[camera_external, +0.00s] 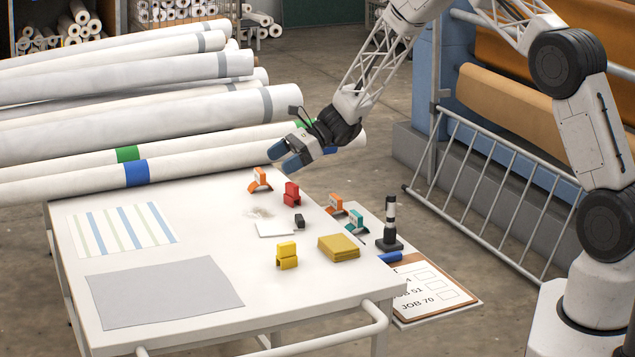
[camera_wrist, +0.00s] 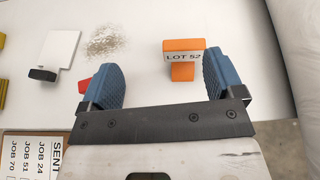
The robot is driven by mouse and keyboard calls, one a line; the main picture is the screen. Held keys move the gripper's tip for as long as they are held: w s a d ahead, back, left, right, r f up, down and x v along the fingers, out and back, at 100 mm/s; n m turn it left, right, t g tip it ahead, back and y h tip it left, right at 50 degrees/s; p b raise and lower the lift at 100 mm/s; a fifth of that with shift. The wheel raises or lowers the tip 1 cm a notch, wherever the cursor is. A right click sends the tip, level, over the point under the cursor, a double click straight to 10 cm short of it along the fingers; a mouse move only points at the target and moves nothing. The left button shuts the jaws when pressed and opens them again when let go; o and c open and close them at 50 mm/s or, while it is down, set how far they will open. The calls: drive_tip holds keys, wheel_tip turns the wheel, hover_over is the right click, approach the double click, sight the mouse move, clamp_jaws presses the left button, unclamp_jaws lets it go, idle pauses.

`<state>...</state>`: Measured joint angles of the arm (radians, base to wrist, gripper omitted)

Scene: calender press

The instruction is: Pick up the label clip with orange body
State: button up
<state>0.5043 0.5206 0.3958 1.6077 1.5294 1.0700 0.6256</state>
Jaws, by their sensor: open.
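An orange label clip (camera_external: 260,181) stands at the far edge of the white table. In the wrist view the orange clip (camera_wrist: 182,70) shows a white label reading "LOT 52". My gripper (camera_external: 284,157) is open and empty, above the table's far edge, up and to the right of this clip in the external view. In the wrist view the clip lies beyond the blue fingertips (camera_wrist: 166,80), in the gap between them and nearer the right finger. A second clip with orange on it (camera_external: 335,203) stands near the table's right edge.
A red clip (camera_external: 292,194) stands beside the orange one; the left finger partly hides it in the wrist view. A teal clip (camera_external: 355,221), yellow clip (camera_external: 286,255), yellow stack (camera_external: 339,248) and small black block (camera_external: 299,221) are nearby. Long white rolls (camera_external: 150,125) lie behind.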

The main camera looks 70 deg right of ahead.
sight(258, 183)
drive_tip(key=shift+m+t, duration=0.4)
drive_tip(key=shift+m, duration=0.3)
drive_tip(key=d+f, duration=0.1)
drive_tip(key=w+d+f, duration=0.1)
drive_tip(key=f, duration=0.1)
drive_tip(key=shift+d, duration=0.35)
drive_tip(key=shift+x, duration=1.35)
drive_tip(key=shift+x, duration=2.55)
drive_tip(key=c, duration=1)
